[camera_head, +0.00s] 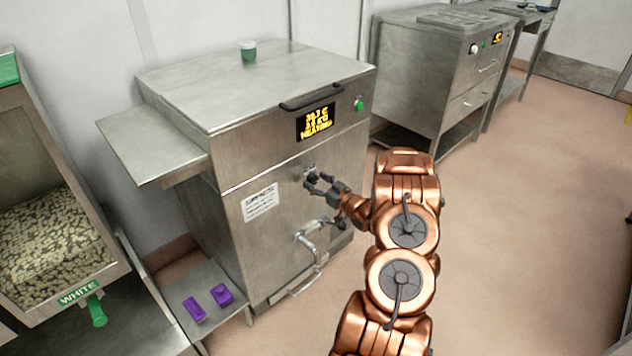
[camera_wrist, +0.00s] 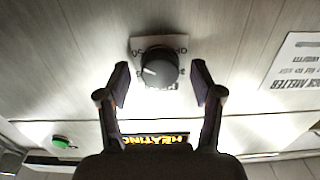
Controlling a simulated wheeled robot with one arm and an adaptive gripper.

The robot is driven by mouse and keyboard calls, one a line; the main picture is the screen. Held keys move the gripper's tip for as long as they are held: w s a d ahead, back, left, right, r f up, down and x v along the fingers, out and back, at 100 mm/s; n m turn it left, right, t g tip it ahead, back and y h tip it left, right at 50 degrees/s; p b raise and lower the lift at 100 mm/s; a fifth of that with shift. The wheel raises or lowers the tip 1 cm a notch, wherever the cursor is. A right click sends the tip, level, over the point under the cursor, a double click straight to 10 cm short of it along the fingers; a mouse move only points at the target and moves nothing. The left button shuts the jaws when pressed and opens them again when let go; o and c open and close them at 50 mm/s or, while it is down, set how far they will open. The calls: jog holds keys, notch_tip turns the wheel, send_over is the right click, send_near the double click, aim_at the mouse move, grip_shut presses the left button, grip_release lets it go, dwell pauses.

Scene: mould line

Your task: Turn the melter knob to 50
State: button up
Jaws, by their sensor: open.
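The melter (camera_head: 240,130) is a large steel cabinet with a lit orange display (camera_head: 316,122) on its front. The display reads "HEATING" on its last line; its upper lines are too small to read surely. The melter knob (camera_wrist: 153,68) is dark and round with a white pointer line, on a light scale plate. The wrist view appears upside down. My gripper (camera_wrist: 160,84) is open, with one finger on each side of the knob and visible gaps to it. In the head view my gripper (camera_head: 319,183) is at the melter's front, largely covering the knob.
A green button (camera_head: 359,104) is right of the display. A white label (camera_head: 260,203) and a tap with pipe (camera_head: 312,240) are below. Purple pieces (camera_head: 208,300) lie on a low shelf. Floor at right is clear.

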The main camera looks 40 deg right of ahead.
jog(key=s, duration=1.1)
jog(key=shift+s+a, duration=0.15)
jog(key=shift+s, duration=0.1)
